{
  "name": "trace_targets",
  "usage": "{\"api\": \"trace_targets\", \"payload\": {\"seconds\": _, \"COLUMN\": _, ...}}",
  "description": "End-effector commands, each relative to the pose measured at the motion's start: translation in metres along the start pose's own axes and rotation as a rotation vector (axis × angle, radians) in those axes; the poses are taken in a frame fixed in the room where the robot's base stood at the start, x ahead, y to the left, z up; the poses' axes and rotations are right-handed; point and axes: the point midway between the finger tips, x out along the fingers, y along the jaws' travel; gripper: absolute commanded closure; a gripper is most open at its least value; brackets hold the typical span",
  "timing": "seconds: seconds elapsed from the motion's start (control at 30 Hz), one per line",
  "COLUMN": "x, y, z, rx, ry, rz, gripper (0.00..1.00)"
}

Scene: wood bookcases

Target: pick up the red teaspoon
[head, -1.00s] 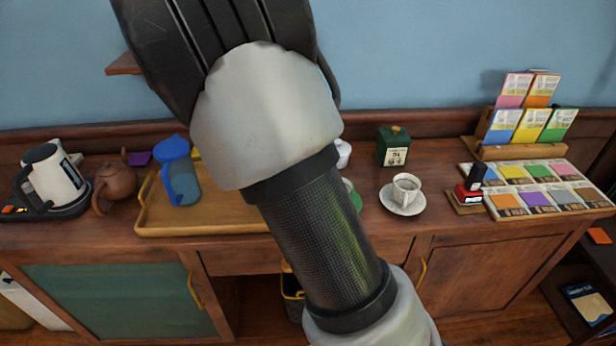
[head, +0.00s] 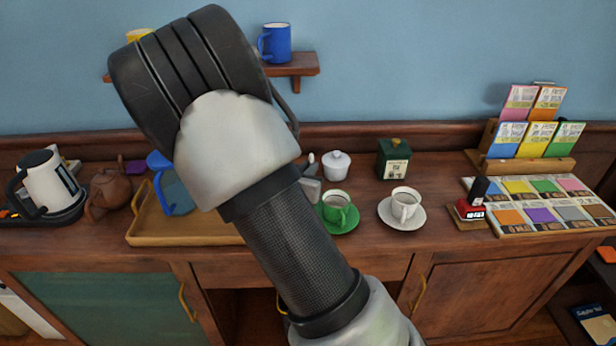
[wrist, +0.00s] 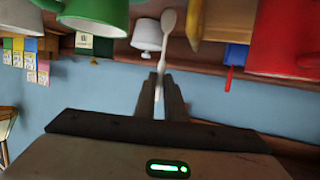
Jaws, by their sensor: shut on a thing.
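My gripper (wrist: 160,98) is shut on a pale, whitish spoon (wrist: 168,22) in the wrist view. The spoon's handle runs between the fingers and its bowl points away from them. A thin red handle (wrist: 229,76), perhaps the red teaspoon, shows apart from my gripper, to its right in the wrist view. It meets a blue item (wrist: 235,54); whether it stands in it or behind it I cannot tell. No red spoon can be made out in the head view, where my arm covers part of the counter.
A green cup (head: 337,207), a white cup (head: 405,203) on a saucer, a white lidded pot (head: 336,165) and a green box (head: 394,160) stand on the counter. A wooden tray (head: 150,228) is left. A large red vessel (wrist: 290,35) is close in the wrist view.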

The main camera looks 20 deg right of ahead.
Motion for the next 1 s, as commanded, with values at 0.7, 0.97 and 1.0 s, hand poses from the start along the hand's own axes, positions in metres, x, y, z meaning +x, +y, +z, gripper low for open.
{"api": "trace_targets", "payload": {"seconds": 0.7, "x": 0.0061, "y": 0.0001, "z": 0.0196, "rx": -0.001, "ry": 0.000, "rz": 0.000, "gripper": 0.72}}
{"api": "trace_targets", "payload": {"seconds": 0.97, "x": 0.0045, "y": 0.0000, "z": 0.0144, "rx": -0.001, "ry": 0.001, "rz": 0.000, "gripper": 0.72}}
{"api": "trace_targets", "payload": {"seconds": 1.0, "x": 0.0018, "y": -0.0005, "z": 0.0149, "rx": -0.001, "ry": 0.000, "rz": -0.001, "gripper": 0.72}}
